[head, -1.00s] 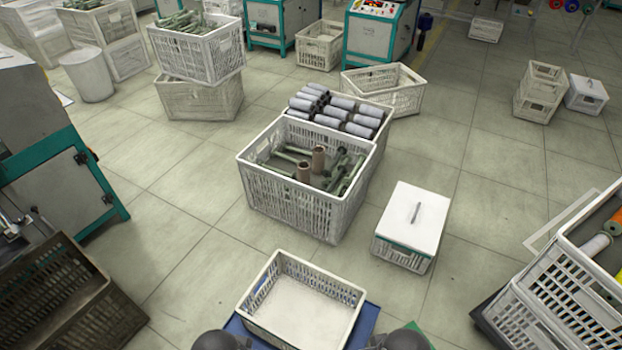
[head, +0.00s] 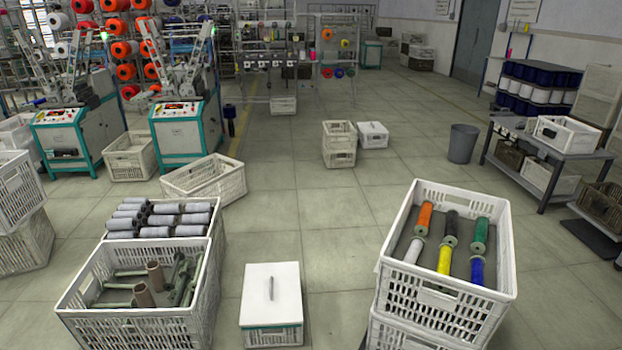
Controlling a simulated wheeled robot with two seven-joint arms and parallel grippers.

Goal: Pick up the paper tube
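Two brown paper tubes stand upright in a white crate (head: 130,325) at the lower left of the head view. The rear paper tube (head: 155,275) and the front paper tube (head: 144,295) are close together, with green bobbins (head: 186,280) lying around them in the same crate. Neither of my grippers shows in the view now.
Behind that crate is one with grey-white rolls (head: 160,220). A white lidded box (head: 271,295) stands to its right. Farther right, a stacked crate (head: 405,290) holds colored bobbins (head: 450,230). Open floor (head: 320,220) lies beyond the box.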

